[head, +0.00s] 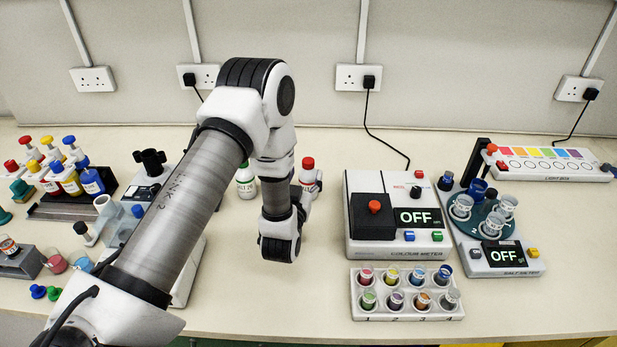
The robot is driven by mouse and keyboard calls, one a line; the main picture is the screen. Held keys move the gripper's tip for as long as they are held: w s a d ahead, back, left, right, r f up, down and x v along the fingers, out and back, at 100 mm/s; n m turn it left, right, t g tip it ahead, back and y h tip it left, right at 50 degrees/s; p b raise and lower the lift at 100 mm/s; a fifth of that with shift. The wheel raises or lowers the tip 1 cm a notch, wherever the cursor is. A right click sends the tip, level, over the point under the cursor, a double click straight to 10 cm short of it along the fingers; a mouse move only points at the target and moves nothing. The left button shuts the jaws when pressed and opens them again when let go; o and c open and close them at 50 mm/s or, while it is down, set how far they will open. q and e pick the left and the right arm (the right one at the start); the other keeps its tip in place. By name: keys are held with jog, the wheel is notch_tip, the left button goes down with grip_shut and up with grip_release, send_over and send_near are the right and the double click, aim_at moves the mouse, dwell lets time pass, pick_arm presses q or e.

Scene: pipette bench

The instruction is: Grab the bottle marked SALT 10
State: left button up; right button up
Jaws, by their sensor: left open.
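A small white bottle with a red cap (308,176) stands on the bench just right of and behind my left gripper; its label is partly hidden and I cannot read it. A second white bottle with a green cap (246,181) stands to the left, behind my arm; its label seems to end in 20. I cannot read SALT 10 on either one. My left gripper (279,248) hangs over the bench in front of and between these two bottles, pointing down. It is open and I see nothing in it. My right gripper is not in view.
A colour meter (365,246) reading OFF stands at the right, with a tray of filled cups (408,314) before it. A salt meter (511,262) and a lightbox (548,170) are farther right. Dropper bottles in a rack (60,207) stand at the left. The bench front centre is clear.

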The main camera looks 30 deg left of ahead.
aim_at(307, 167)
pick_arm(q)
jog(key=x, duration=0.1)
jog(key=p+x, duration=0.1)
jog(key=x, duration=0.2)
jog(key=shift+r, duration=0.25)
jog(key=shift+w+a+f, duration=0.15)
jog(key=shift+w+f, duration=0.05)
jog(key=shift+w, duration=0.15)
grip_shut()
jog(key=shift+r, duration=0.1)
